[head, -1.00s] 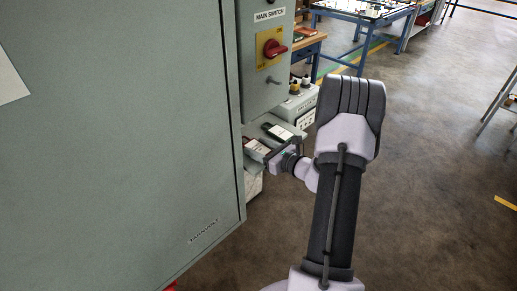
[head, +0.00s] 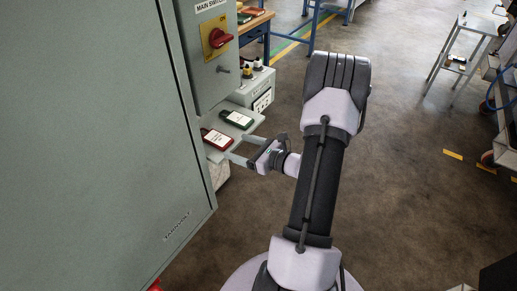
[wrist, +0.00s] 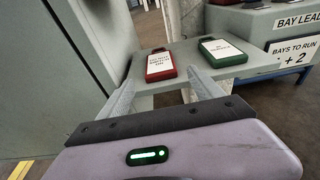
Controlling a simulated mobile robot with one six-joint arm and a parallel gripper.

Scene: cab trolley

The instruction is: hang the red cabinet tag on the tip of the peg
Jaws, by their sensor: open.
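The red cabinet tag (head: 217,139) lies flat on a grey shelf, its white label facing up. It also shows in the wrist view (wrist: 160,65), just beyond my fingertips and roughly between their lines. My gripper (head: 236,148) is open and empty in front of the shelf edge; both fingers show in the wrist view (wrist: 160,82). Whether the fingertips overlap the shelf edge I cannot tell. The peg (head: 223,69) appears as a small stub on the grey panel below the red main switch, above the shelf. It is not in the wrist view.
A green tag (head: 237,118) lies to the right of the red one on the shelf (wrist: 150,86). A large grey cabinet door (head: 100,150) stands close on the left. A grey box (head: 258,90) stands behind the shelf.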

